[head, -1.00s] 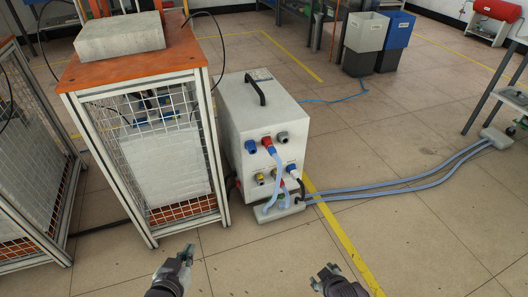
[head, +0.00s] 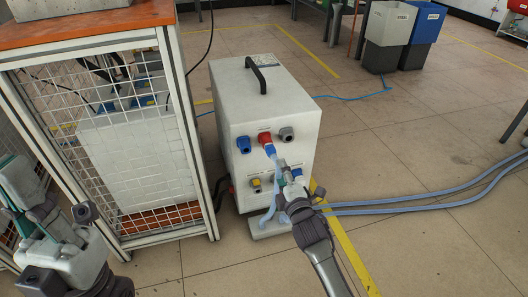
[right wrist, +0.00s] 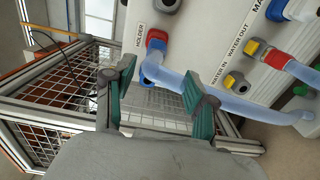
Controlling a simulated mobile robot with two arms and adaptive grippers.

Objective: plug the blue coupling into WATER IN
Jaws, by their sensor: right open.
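The blue coupling (head: 270,150) sits at the red holder fitting on the white heater's front, with a pale blue hose hanging from it. In the right wrist view the blue coupling (right wrist: 150,72) shows below the HOLDER label. The yellow WATER IN socket (right wrist: 235,82) looks empty; it also shows in the head view (head: 255,184). My right gripper (head: 290,174) is open in front of the panel, hiding part of the lower row. In the wrist view its fingers (right wrist: 158,78) stand apart, with coupling and hose between them in the picture. My left gripper (head: 62,225) is at the left, away from the panel.
A red coupling (right wrist: 275,57) is in WATER OUT beside WATER IN. A mesh-sided cart (head: 130,150) stands close left of the heater (head: 225,100). Hoses (head: 410,203) run right across the floor. Bins (head: 385,40) stand far back. The floor at right is open.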

